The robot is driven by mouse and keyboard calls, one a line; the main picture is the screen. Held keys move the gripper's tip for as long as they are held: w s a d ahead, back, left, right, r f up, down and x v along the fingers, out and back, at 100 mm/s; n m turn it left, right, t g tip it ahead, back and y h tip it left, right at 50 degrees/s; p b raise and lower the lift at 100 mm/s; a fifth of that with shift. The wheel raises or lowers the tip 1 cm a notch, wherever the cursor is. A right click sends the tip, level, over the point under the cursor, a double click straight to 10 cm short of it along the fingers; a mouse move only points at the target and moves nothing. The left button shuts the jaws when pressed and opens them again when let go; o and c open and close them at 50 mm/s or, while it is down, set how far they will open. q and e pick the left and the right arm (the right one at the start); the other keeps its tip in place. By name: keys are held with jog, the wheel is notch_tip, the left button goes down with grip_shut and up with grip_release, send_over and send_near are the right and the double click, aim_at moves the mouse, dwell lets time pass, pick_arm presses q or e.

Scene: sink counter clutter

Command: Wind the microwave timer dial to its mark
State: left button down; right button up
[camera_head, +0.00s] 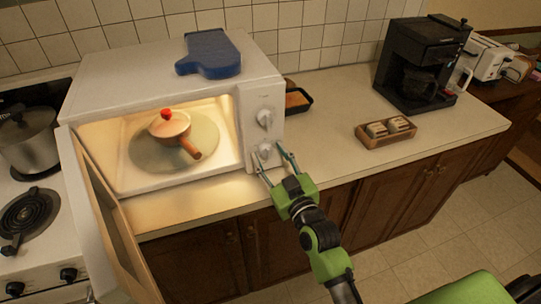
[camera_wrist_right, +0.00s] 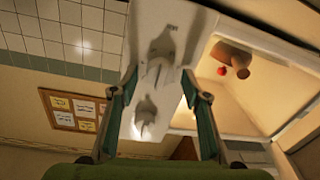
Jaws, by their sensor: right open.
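The white microwave (camera_head: 170,72) stands on the counter with its door (camera_head: 117,235) swung open toward the front left. Its right-hand panel carries an upper dial (camera_head: 265,118) and a lower dial (camera_head: 265,151). My right gripper (camera_head: 274,163) is open in front of the lower dial, with its fingertips to either side of it. In the right wrist view the two dials (camera_wrist_right: 148,112) show between my open fingers (camera_wrist_right: 163,88). I cannot tell whether a finger touches a dial. My left gripper is not in view.
A lidded pot (camera_head: 171,126) with a brown handle sits inside the lit microwave. A wooden tray (camera_head: 372,142), a dark pan (camera_head: 297,100) and a black coffee maker (camera_head: 420,65) stand to the right. The stove (camera_head: 55,255) is at left.

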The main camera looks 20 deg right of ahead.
jog(key=shift+c, duration=0.4)
jog(key=c, duration=1)
jog(key=shift+c, duration=0.2)
jog(key=shift+m, duration=0.3)
jog(key=m+p, duration=0.1)
jog(key=m, duration=0.2)
jog(key=shift+m+p, duration=0.3)
jog(key=shift+m, duration=0.1)
jog(key=m, duration=0.2)
jog(key=m+p, duration=0.1)
jog(key=m, duration=0.2)
jog(key=shift+d+f+m+t+h, duration=0.1)
jog(key=shift+m+t+h, duration=0.2)
jog(key=o, duration=1.1)
